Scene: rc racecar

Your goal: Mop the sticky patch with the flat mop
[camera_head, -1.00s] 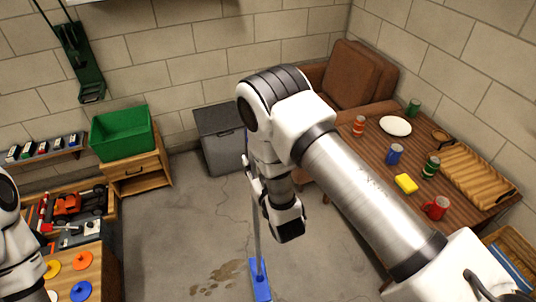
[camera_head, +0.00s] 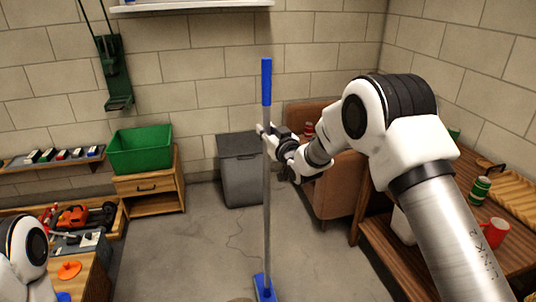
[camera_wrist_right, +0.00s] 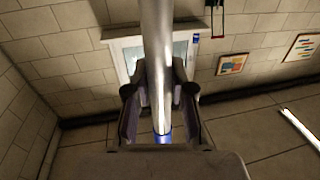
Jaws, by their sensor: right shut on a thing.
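The flat mop (camera_head: 266,205) stands nearly upright in the head view, with a blue grip at the top of its grey pole and a blue head at the floor. My right gripper (camera_head: 268,134) is shut on the upper pole, below the blue grip. The right wrist view shows the pole (camera_wrist_right: 157,45) running between the fingers of this gripper (camera_wrist_right: 160,98). Only a sliver of the brownish sticky patch (camera_head: 240,299) shows at the bottom edge, left of the mop head; the rest is out of frame. Part of my left arm shows at lower left, its gripper outside the view.
A grey bin (camera_head: 240,175) stands behind the mop. A green crate (camera_head: 140,150) sits on a wooden cabinet at left. A brown armchair (camera_head: 335,185) and a wooden table (camera_head: 400,262) with cans and a red mug are at right. Bare floor lies between.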

